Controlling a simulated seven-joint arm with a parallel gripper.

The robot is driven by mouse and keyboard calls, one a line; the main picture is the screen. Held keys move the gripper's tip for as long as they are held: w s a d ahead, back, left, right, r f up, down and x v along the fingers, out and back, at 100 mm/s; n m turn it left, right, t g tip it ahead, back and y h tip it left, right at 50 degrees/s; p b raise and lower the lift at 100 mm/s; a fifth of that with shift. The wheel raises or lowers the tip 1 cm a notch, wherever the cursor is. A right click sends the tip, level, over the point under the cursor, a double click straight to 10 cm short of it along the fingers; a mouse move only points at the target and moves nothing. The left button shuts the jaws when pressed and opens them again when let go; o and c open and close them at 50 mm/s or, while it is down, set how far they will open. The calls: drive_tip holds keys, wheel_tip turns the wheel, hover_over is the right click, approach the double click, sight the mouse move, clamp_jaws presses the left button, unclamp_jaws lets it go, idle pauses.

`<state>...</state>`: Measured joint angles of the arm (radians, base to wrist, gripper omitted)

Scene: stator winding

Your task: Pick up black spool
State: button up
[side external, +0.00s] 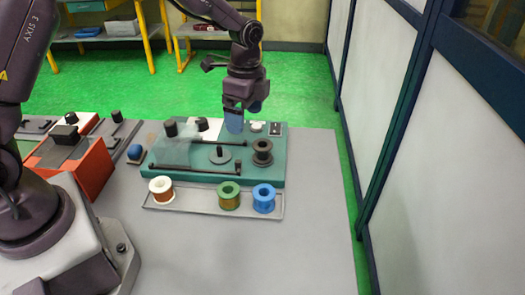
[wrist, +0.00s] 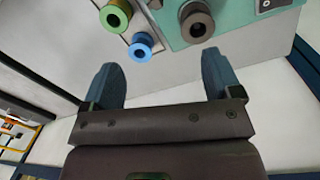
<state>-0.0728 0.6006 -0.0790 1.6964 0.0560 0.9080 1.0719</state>
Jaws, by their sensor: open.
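The black spool (side external: 262,151) stands upright at the right end of the teal winding machine (side external: 215,177) in the side view. In the wrist view the black spool (wrist: 197,24) is near the top, ahead of the fingers. My gripper (side external: 236,122) is above the back of the machine, to the left of and higher than the spool. Its two blue fingers (wrist: 162,78) are wide apart with nothing between them in the wrist view.
A grey tray (side external: 205,208) in front of the machine holds a white-rimmed spool (side external: 161,189), a green spool (side external: 229,194) and a blue spool (side external: 264,198). An orange box (side external: 70,160) stands at the left. The table (side external: 315,230) is clear on the right.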

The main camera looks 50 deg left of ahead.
sight(262, 150)
drive_tip(key=w+f+m, duration=0.1)
drive_tip(key=f+m, duration=0.1)
drive_tip(key=w+f+m, duration=0.2)
drive_tip(key=f+m, duration=0.1)
drive_tip(key=w+f+m, duration=0.1)
drive_tip(key=f+m, duration=0.1)
drive_tip(key=f, duration=0.1)
drive_tip(key=shift+w+m+t, duration=0.25)
drive_tip(key=shift+m+t, duration=0.05)
drive_tip(key=shift+t, duration=0.1)
drive_tip(key=shift+w+a+f, duration=0.15)
drive_tip(key=shift+w+f, duration=0.05)
drive_tip(key=shift+f, duration=1.2)
drive_tip(key=shift+w+a+f, duration=0.1)
drive_tip(key=shift+w+f, duration=0.05)
drive_tip(key=shift+f, duration=1.2)
drive_tip(key=c, duration=1)
